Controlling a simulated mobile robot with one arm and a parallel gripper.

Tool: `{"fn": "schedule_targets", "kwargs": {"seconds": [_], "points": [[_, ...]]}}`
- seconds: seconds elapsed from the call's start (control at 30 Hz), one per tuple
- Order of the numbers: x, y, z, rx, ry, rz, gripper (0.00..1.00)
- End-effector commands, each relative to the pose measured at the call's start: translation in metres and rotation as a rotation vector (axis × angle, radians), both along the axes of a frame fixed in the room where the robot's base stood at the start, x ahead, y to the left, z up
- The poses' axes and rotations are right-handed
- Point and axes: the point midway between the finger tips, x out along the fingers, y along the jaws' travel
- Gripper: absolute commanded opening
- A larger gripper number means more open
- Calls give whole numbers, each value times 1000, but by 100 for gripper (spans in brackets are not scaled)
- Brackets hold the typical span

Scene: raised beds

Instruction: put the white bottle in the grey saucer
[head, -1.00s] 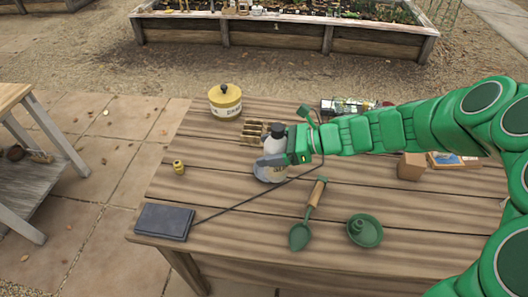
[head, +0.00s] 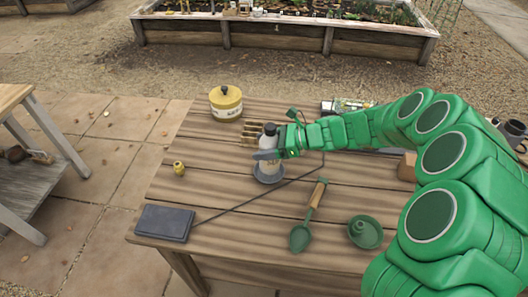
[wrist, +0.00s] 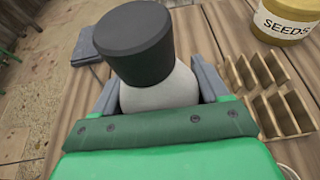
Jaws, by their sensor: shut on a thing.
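The white bottle (head: 267,150) with a dark cap stands upright between the fingers of my gripper (head: 268,154). In the wrist view the bottle (wrist: 160,90) fills the space between the two grey fingers, its black cap toward the camera. The grey saucer (head: 269,174) lies on the wooden table directly under the bottle. The bottle's lower end is over the saucer; I cannot tell whether it touches it. My gripper is shut on the bottle, coming in from the right.
A yellow seeds tin (head: 226,103) and a wooden divided tray (head: 234,143) stand behind. A dark slab (head: 164,222) with a cable lies front left.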

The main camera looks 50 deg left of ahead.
Motion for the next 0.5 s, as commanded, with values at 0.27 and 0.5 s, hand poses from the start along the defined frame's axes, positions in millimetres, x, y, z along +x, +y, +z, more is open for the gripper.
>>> {"fn": "schedule_targets", "kwargs": {"seconds": [0.27, 0.5], "points": [[1, 5, -11, -1, 3, 1, 24], [1, 5, -35, 1, 2, 1, 24]]}}
